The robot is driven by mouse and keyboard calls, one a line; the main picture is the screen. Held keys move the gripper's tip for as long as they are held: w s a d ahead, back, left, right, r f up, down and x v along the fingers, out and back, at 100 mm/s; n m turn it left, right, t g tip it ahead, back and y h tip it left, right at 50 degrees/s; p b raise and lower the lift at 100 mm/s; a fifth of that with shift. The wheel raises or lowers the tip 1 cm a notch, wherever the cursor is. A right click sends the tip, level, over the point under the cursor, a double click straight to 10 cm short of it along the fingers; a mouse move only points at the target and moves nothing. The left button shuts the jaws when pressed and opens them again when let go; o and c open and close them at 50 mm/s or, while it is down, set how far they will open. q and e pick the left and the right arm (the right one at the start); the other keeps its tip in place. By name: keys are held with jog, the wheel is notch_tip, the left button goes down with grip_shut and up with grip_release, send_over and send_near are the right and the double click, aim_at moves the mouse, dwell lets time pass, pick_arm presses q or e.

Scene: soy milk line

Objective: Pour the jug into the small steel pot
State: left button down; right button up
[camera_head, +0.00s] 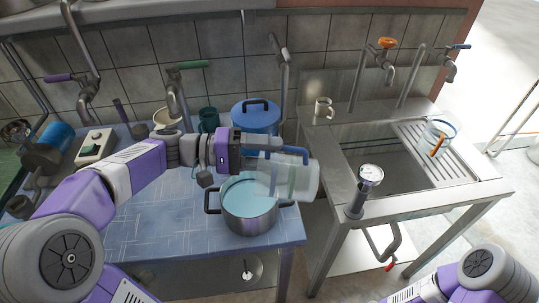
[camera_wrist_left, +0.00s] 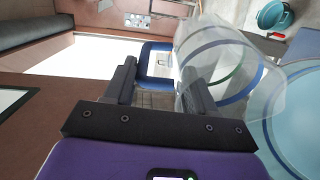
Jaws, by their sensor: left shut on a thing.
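The clear jug (camera_head: 302,180) is held tilted far over, above the right part of the steel pot (camera_head: 250,222) on the blue-topped table. My left gripper (camera_head: 272,146) is shut on the jug's blue handle (camera_head: 292,150). In the left wrist view the handle (camera_wrist_left: 156,59) lies between the two fingers (camera_wrist_left: 160,88), with the clear jug wall (camera_wrist_left: 215,55) beside them. The pot has two side handles and shows pale blue inside; it also shows in the left wrist view (camera_wrist_left: 300,118). I cannot make out a stream. My right gripper is out of view.
A blue lidded pot (camera_head: 256,117), a dark green mug (camera_head: 208,120) and a cream bowl (camera_head: 167,117) stand behind. Right is a steel sink (camera_head: 385,165) with a round gauge (camera_head: 370,175), a beige mug (camera_head: 323,107) and a clear container (camera_head: 438,135). The table's front left is clear.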

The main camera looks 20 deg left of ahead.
pick_arm(q)
jog(key=shift+s+a+f+h+b, duration=0.2)
jog(key=shift+a+f+h+b, duration=0.2)
jog(key=shift+a+h+b, duration=0.45)
jog(key=shift+d+y, duration=0.1)
jog(key=shift+y, duration=0.15)
jog(key=shift+t, duration=0.3)
jog(key=shift+s+a+t+h, duration=0.25)
jog(key=shift+a+h, duration=0.4)
jog(key=shift+a, duration=0.2)
jog(key=shift+s+a+t+h, duration=0.25)
jog(key=shift+a+h, duration=0.4)
jog(key=shift+a, duration=0.15)
